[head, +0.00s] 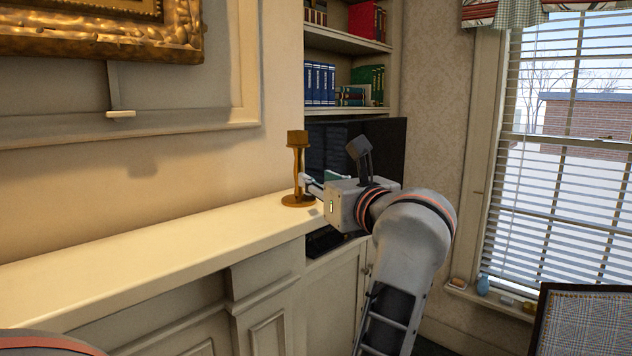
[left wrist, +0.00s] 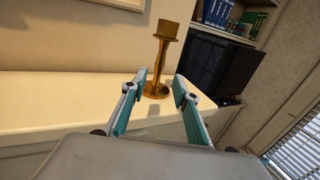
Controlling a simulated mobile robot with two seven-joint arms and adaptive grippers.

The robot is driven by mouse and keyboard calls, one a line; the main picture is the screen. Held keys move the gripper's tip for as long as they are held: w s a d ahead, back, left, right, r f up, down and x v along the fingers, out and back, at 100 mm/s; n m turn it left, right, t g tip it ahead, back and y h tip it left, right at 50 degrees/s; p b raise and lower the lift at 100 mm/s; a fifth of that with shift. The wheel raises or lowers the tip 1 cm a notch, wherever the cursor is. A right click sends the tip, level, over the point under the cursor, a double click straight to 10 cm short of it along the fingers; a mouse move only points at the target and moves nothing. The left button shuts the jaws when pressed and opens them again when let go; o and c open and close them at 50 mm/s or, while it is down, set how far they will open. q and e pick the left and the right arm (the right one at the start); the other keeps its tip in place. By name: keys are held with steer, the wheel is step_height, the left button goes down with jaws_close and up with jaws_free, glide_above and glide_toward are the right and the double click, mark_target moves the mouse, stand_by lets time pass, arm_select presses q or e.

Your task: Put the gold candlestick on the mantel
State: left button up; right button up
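The gold candlestick (head: 297,163) stands upright on the right end of the cream mantel (head: 150,250), close to the wall edge. It also shows in the left wrist view (left wrist: 159,58), its round base resting on the mantel top (left wrist: 60,95). My left gripper (head: 308,184) is at the right end of the mantel, beside the candlestick. In the left wrist view its two teal-padded fingers (left wrist: 160,82) are spread apart, with the candlestick just beyond the tips and nothing held between them. My right gripper is not in view.
A gold-framed picture (head: 100,40) hangs above the mantel. Bookshelves (head: 345,42) and a dark screen-like panel (head: 385,140) stand behind the left gripper. A window with blinds (head: 560,170) is at right, above a plaid-backed chair (head: 585,320). The mantel left of the candlestick is clear.

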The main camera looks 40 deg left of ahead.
arm_select(q)
steer(key=shift+s+d, duration=0.15)
steer(key=shift+d, duration=0.3)
steer(key=w+d+f+n+t+h, duration=0.1)
steer(key=d+f+n+t+h, duration=0.45)
steer(key=f+n, duration=0.4)
steer(key=d+f+n+t+h, duration=0.55)
steer(key=f+n, duration=0.35)
steer(key=f, duration=0.2)
steer(key=w+d+f+n+t+h, duration=0.1)
steer(key=d+f+n+t+h, duration=0.3)
steer(key=d+f+n+h, duration=0.45)
steer(key=s+f+m+g, duration=0.2)
steer(key=s+f+g, duration=0.15)
steer(key=f, duration=0.85)
steer(key=s+f+m+g, duration=0.3)
steer(key=s+f, duration=0.1)
steer(key=f, duration=0.7)
steer(key=s+a+f+m+g, duration=0.1)
steer(key=s+f+g, duration=0.2)
steer(key=s+f, duration=0.3)
steer(key=s+a+f+m+g+y, duration=0.1)
steer(key=s+f+m+g, duration=0.1)
steer(key=s+f, duration=0.5)
step_height(320, 180, down, 2)
steer(key=shift+f+g, duration=0.25)
steer(key=shift+g, duration=0.2)
